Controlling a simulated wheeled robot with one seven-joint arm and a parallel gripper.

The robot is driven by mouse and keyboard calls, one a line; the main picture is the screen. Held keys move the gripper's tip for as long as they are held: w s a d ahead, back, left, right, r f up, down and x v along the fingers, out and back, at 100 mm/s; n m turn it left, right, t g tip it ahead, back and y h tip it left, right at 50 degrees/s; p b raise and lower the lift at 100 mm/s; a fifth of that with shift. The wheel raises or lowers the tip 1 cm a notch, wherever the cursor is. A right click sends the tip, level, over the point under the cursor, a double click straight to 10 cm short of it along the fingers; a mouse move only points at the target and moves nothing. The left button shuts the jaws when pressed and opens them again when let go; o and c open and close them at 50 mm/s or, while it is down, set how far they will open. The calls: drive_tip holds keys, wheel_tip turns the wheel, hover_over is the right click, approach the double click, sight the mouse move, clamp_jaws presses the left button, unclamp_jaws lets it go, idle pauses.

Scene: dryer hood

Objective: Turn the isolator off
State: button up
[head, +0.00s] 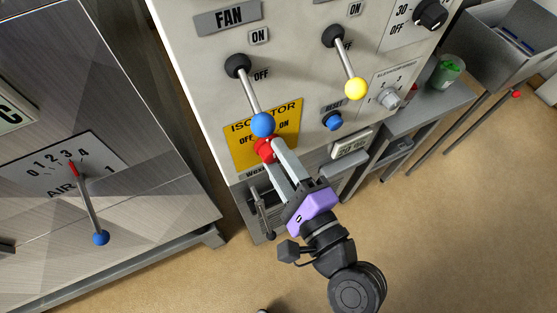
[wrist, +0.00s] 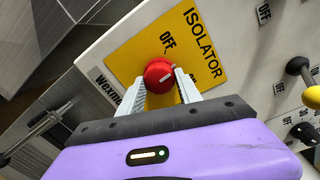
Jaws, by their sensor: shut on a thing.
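The isolator is a red round knob (head: 264,149) on a yellow plate (head: 290,118) marked ISOLATOR, OFF and ON. In the wrist view the red knob (wrist: 157,72) sits on the yellow plate (wrist: 135,55), with a short white mark on its face. The mark slants between the OFF and ON labels and seems nearer ON. My gripper (head: 271,152) is shut on the knob, one finger on each side, as the wrist view (wrist: 160,78) also shows. In the head view the fingers and the blue lever ball hide part of the knob and plate.
The FAN lever's blue ball (head: 262,125) hangs just above the knob, very close to my fingertips. A yellow-balled lever (head: 355,88) and blue reset button (head: 334,121) are to the right. A thin metal handle (head: 262,213) is below left. Open floor lies below right.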

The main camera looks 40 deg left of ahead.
drive_tip(key=n+b, duration=0.2)
drive_tip(key=n, duration=0.2)
drive_tip(key=shift+f+t, duration=0.15)
drive_tip(key=shift+t, duration=0.15)
drive_tip(key=shift+s+n+b, duration=0.1)
drive_tip(key=shift+n+b, duration=0.8)
drive_tip(key=shift+n, duration=0.7)
clamp_jaws()
unclamp_jaws()
clamp_jaws()
drive_tip(key=o, duration=1.4)
unclamp_jaws()
drive_tip(key=shift+c, duration=0.2)
drive_tip(key=b+v, duration=0.1)
drive_tip(key=v, duration=0.6)
drive_tip(key=shift+s+d+r+b, duration=0.2)
drive_tip(key=shift+d+r+b, duration=0.05)
drive_tip(key=shift+d+b, duration=0.15)
